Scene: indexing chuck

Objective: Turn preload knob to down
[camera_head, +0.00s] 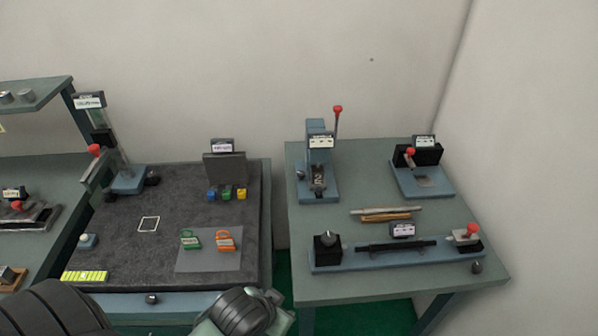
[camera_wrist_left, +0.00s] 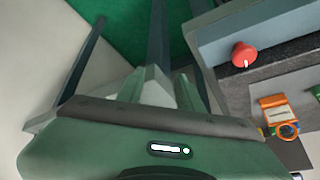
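I cannot read which knob is the preload knob. A dark round knob with a light mark (camera_head: 328,240) sits on a black block at the left end of the long blue-grey fixture (camera_head: 375,261) on the right table. Another small dark knob (camera_head: 477,267) is at that fixture's right front. In the left wrist view my left gripper (camera_wrist_left: 168,88) hangs over the floor beside a table edge, touching no knob; its finger gap is unclear. A red knob with a white mark (camera_wrist_left: 243,55) is on that edge. My right gripper is not in view.
The right table (camera_head: 330,290) also holds a red-handled press (camera_head: 318,165), a red-knobbed fixture (camera_head: 422,172) and loose rods (camera_head: 385,213). The left bench mat (camera_head: 180,190) carries green (camera_head: 190,240) and orange (camera_head: 226,240) tags. A gap separates the tables.

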